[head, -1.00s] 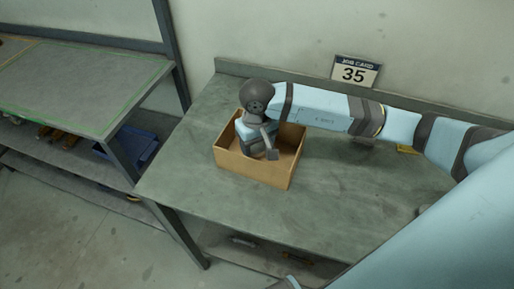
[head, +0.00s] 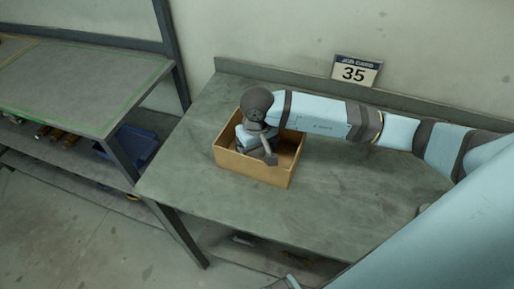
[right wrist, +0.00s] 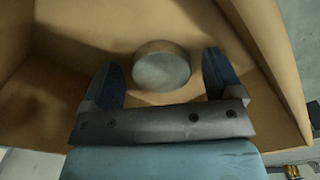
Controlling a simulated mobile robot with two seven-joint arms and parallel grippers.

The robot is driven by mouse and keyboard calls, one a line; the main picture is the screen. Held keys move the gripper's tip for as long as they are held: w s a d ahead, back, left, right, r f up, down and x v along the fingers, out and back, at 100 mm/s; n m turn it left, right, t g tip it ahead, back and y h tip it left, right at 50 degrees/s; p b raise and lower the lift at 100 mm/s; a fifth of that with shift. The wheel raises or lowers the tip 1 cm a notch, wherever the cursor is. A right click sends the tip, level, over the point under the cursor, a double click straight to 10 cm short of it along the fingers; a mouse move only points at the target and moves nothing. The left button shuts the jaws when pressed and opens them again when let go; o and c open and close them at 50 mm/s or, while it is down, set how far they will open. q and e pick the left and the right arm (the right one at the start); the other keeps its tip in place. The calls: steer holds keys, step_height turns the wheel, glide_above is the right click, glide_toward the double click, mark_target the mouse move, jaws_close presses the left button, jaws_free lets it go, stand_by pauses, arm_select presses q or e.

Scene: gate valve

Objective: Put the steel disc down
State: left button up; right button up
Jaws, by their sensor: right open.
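The steel disc (right wrist: 161,69) is a round grey piece in the right wrist view. It lies inside the cardboard-coloured box (right wrist: 255,45), and its shadow falls on the box floor beside it. My right gripper (right wrist: 163,72) is open, with one dark finger on each side of the disc and a gap to each. In the head view my right gripper (head: 270,158) reaches down into the open box (head: 250,169) on the bench; the disc is hidden there. My left gripper is not in view.
The box stands on a grey-green workbench (head: 190,185) with clear surface around it. A job card reading 35 (head: 354,72) stands at the back. A second bench (head: 80,85) with a shelf and a blue bin (head: 135,147) is at the left.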

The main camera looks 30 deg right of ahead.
mark_target(257, 151)
step_height(257, 151, up, 12)
steer(key=b, duration=0.1)
steer(key=shift+r, duration=0.15)
stand_by(0.6)
